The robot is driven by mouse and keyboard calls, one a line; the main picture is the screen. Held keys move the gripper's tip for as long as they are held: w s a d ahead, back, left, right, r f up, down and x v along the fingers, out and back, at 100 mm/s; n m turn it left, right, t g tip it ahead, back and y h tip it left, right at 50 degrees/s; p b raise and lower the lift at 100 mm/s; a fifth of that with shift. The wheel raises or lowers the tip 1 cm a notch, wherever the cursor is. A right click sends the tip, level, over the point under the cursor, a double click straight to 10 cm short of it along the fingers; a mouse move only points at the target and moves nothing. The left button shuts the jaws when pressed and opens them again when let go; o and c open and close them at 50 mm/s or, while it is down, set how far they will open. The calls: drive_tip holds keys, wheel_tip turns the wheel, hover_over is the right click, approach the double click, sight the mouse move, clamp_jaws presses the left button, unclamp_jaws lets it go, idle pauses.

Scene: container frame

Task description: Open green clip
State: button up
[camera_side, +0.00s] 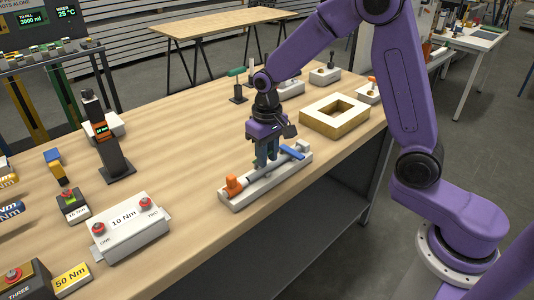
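A long white fixture (262,190) lies on the wooden table near its front edge. It has an orange part (236,186) at its left end and a blue lever-like part (292,152) toward its right end. My gripper (266,163) points down over the middle of the fixture, with its fingertips close to or at the bar on it. A small bit of green shows beside the fingers, mostly hidden by them; I cannot tell whether it is the green clip. The gap between the fingers and any contact are too small to make out.
A green-handled tool (236,72) stands behind my arm. A white two-button box (130,230) and a black stand with a display (112,155) are to the left. Bare table lies between them and the fixture.

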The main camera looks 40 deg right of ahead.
clamp_jaws()
drive_tip(key=shift+w+r, duration=0.1)
drive_tip(key=w+g, duration=0.1)
drive_tip(key=g, duration=0.1)
drive_tip(key=w+r+g, duration=0.1)
drive_tip(key=shift+g, duration=0.4)
drive_tip(key=shift+w+r+g, duration=0.15)
drive_tip(key=shift+w+g, duration=0.4)
drive_tip(key=shift+g, duration=0.45)
drive_tip(key=shift+w+r+g, duration=0.1)
drive_tip(key=shift+w+g, duration=0.4)
drive_tip(key=shift+g, duration=0.5)
drive_tip(key=o, duration=0.5)
unclamp_jaws()
drive_tip(key=shift+o, duration=0.2)
